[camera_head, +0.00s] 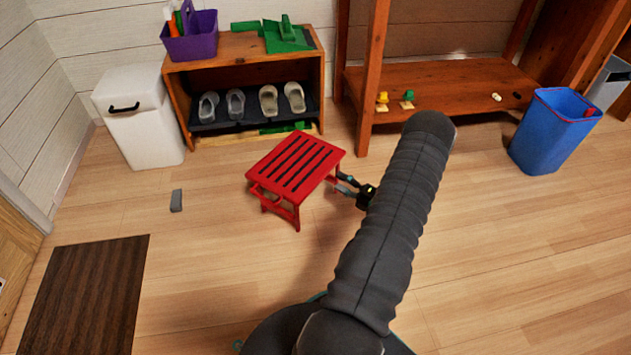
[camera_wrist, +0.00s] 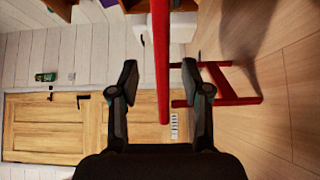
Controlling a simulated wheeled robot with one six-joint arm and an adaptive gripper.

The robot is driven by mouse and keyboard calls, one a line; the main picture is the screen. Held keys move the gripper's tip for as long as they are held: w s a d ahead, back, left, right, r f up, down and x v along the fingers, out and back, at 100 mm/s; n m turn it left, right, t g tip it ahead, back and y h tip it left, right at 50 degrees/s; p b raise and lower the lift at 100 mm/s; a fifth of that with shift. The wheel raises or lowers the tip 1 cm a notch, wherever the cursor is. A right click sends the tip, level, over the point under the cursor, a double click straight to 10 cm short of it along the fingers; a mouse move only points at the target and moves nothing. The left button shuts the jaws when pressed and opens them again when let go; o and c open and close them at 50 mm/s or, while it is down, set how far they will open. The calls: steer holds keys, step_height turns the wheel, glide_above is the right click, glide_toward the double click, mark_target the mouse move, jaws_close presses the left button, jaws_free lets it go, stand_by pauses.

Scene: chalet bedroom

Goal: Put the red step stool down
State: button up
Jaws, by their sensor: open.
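The red step stool (camera_head: 296,166) is upright with its slatted top facing up, and its legs appear to rest on the wooden floor. My gripper (camera_head: 345,184) is at the stool's right side, level with the edge of its top. In the wrist view, the red edge of the stool top (camera_wrist: 162,60) runs between the fingers of my gripper (camera_wrist: 160,85). The fingers are open, with a gap on each side of that edge. Red stool legs (camera_wrist: 225,88) show to the right in the wrist view. My arm hides part of the floor at the right.
A wooden shoe shelf (camera_head: 250,55) stands behind the stool, beside a white bin (camera_head: 140,125). A small grey object (camera_head: 176,200) and a dark mat (camera_head: 90,295) lie left on the floor. A blue bin (camera_head: 552,132) stands at the right. The floor in front of the stool is clear.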

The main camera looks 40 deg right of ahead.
steer(key=w+a+r+n+g+y, duration=0.35)
steer(key=a+r+n+g, duration=0.25)
steer(key=a+r+n, duration=0.7)
steer(key=w+a+r+n+g+y, duration=0.2)
steer(key=a+r+n+g+y, duration=0.3)
steer(key=a+r+n, duration=0.8)
steer(key=s+a+r+n+h, duration=0.6)
steer(key=s+a+n, duration=0.2)
steer(key=n, duration=0.5)
steer(key=s+a+r+n+g+h, duration=0.1)
steer(key=s+a+r+n+h, duration=0.4)
steer(key=s+a+n, duration=0.3)
steer(key=s+r+n, duration=0.1)
steer(key=s+n, duration=0.3)
steer(key=n, duration=0.1)
steer(key=shift+s+a+r+h, duration=0.2)
steer(key=shift+s+a+h, duration=0.05)
steer(key=shift+s+h, duration=0.1)
